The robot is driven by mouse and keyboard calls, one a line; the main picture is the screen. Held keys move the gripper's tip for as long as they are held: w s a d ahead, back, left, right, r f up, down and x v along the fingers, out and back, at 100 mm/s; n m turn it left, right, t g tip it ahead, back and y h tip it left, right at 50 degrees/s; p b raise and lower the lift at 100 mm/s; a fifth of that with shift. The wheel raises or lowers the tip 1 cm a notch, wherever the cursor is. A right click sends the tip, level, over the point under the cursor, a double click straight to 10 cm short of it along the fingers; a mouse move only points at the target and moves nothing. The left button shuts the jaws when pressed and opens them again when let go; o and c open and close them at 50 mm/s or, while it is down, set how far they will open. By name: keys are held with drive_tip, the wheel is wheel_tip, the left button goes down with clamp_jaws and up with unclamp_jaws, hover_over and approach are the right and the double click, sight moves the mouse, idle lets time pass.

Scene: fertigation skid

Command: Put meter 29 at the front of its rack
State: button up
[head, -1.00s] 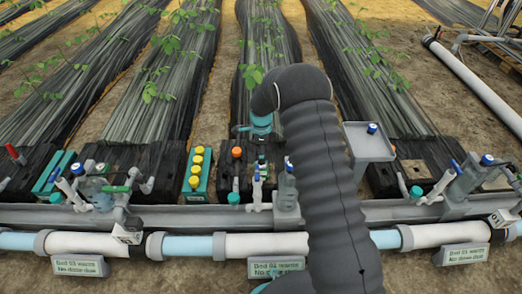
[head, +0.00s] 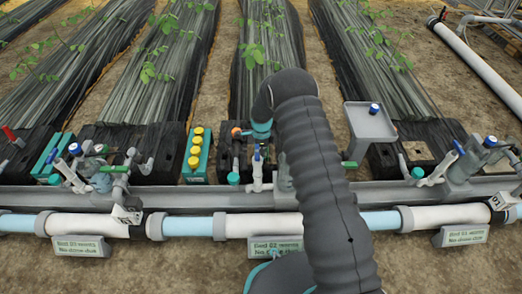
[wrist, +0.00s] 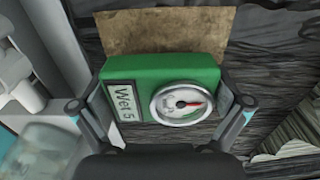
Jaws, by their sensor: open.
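A green meter (wrist: 165,88) with a round white dial and red needle fills the middle of the wrist view. A white label on its left side seems to read "Wet 5"; I see no 29. My gripper (wrist: 160,106) is open, with one finger at each side of this meter. I cannot tell whether the fingers touch it. In the head view my arm hides the gripper and this meter. Which thing is the meter's rack is not clear; a brown flat board (wrist: 165,28) lies beyond the meter.
A teal block with yellow caps (head: 197,155) stands left of my arm, near an orange cap (head: 237,131). A grey tray (head: 370,125) with a blue-capped bottle (head: 374,109) is to the right. Valves and a white pipe (head: 190,226) run along the front.

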drive_tip(key=c, duration=0.9)
drive_tip(key=shift+r+p, duration=2.45)
drive_tip(key=shift+r, duration=3.1)
